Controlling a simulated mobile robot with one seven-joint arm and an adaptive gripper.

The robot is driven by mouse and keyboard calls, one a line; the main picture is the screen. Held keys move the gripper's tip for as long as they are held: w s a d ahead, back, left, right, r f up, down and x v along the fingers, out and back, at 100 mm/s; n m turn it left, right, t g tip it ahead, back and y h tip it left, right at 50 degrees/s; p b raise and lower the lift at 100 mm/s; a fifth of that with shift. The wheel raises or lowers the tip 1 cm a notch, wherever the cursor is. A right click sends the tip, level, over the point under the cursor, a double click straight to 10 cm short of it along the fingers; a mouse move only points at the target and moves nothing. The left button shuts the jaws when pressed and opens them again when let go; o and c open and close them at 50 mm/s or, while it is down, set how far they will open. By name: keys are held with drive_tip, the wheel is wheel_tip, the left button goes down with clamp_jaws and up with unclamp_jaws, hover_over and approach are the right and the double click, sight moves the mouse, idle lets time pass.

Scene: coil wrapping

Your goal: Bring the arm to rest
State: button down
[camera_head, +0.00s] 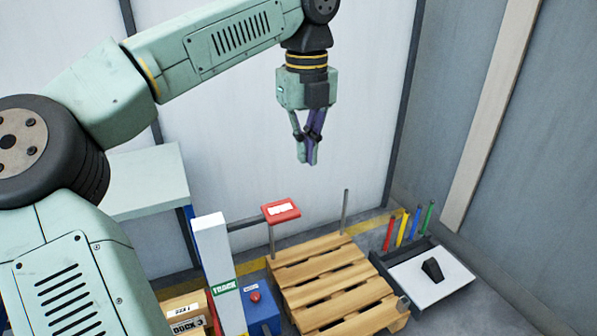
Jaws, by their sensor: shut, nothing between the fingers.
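My gripper (309,157) hangs pointing down in the upper middle of the view, high above the wooden pallet (325,281). Its fingers are shut with nothing between them. My arm reaches up from the left side and across the top to the gripper. The gripper is in free air and touches nothing that I can see.
A red plate (281,210) on a post and a thin grey rod (344,212) stand by the pallet. A white column (216,265) and a blue box (259,308) are left of it. A tray (408,270) holds a black object. Several coloured sticks stand behind the tray.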

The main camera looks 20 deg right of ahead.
drive_tip(key=shift+d+r, duration=0.1)
drive_tip(key=shift+r, duration=0.3)
